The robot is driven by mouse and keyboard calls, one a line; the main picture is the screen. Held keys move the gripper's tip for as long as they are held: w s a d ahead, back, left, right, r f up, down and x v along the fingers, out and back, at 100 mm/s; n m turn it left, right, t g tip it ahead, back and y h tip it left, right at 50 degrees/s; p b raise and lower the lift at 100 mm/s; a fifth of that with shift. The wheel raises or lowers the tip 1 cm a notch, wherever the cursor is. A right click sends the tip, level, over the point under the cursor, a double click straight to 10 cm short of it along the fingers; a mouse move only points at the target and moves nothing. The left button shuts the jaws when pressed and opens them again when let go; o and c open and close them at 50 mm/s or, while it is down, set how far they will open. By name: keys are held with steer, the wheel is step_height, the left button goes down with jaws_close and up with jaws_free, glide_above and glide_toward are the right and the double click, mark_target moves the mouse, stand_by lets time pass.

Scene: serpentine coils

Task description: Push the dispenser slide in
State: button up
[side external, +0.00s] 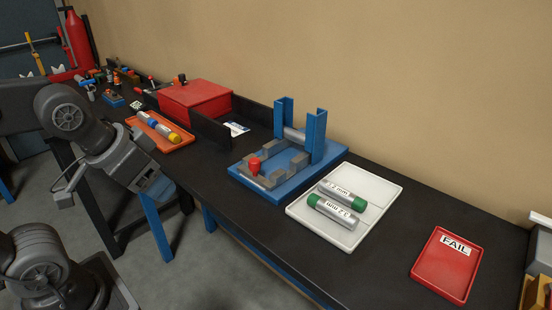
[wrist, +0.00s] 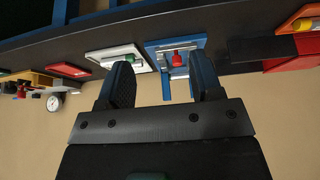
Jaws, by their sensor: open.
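The dispenser is a blue base plate (side external: 240,174) with two blue uprights (side external: 316,135) at its back and grey blocks along a channel. A red knob (side external: 254,164), which looks like the slide's handle, stands at the near left end. A silver cylinder (side external: 294,136) lies between the uprights. In the wrist view the red knob (wrist: 178,58) and blue plate (wrist: 153,46) show beyond my fingers. My gripper (wrist: 160,66) is open and empty. In the side view my gripper (side external: 161,190) hangs off the bench's front edge, left of the dispenser and apart from it.
A white tray (side external: 375,188) with two green-capped cylinders (side external: 337,210) lies right of the dispenser. A red FAIL tray (side external: 445,275) is farther right. An orange tray (side external: 180,144) with small cylinders and a red box (side external: 195,98) are left.

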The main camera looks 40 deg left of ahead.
steer(key=shift+w+r, duration=0.1)
steer(key=shift+r, duration=0.05)
steer(key=shift+c, duration=0.4)
step_height(320, 180, up, 3)
steer(key=n+g, duration=0.4)
steer(key=g, duration=0.2)
glide_above(255, 160)
step_height(255, 160, down, 13)
steer(key=shift+c, duration=0.2)
jaws_close()
